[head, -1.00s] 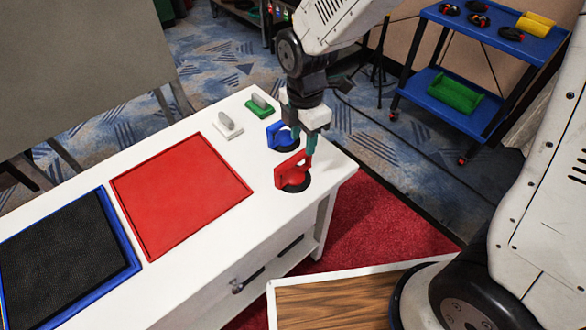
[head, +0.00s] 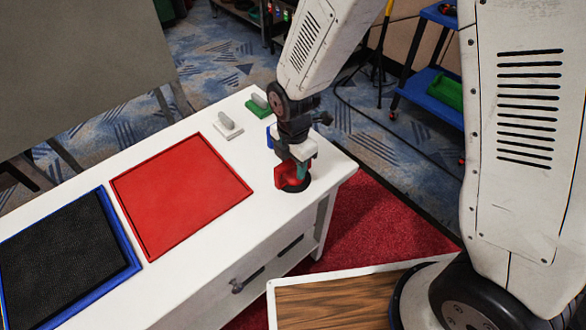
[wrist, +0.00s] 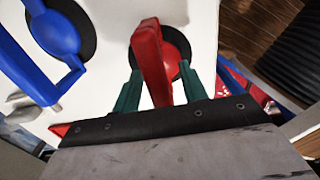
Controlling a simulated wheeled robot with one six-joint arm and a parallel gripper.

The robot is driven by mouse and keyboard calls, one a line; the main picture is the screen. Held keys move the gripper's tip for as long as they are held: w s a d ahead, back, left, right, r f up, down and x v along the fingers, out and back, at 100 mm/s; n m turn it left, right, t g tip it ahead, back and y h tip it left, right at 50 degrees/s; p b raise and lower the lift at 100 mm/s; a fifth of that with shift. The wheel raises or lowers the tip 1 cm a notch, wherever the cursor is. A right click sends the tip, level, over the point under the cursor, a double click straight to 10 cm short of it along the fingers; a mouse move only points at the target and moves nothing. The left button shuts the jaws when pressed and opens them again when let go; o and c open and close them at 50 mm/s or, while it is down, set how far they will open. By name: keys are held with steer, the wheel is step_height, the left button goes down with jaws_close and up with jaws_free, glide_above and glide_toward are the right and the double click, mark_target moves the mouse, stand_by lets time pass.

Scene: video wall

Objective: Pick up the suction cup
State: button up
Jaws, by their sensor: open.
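The red suction cup (head: 282,178) stands at the right end of the white table. In the wrist view its red handle (wrist: 148,55) lies between my two green fingers, with the round black base behind it. My gripper (head: 299,173) is open and low over the red cup, with a finger on each side of the handle. It also shows in the wrist view (wrist: 160,88). Contact with the handle cannot be told. A blue suction cup (wrist: 58,35) stands beside the red one, mostly hidden behind my gripper in the head view.
White (head: 228,126) and green (head: 258,106) handled pieces stand behind on the white table (head: 236,228). A red panel (head: 185,198) and a blue-edged black mat (head: 128,265) lie to the left. A blue shelf cart (head: 432,97) stands at the back right.

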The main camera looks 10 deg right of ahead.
steer(key=shift+f, duration=0.2)
stand_by(0.5)
jaws_close()
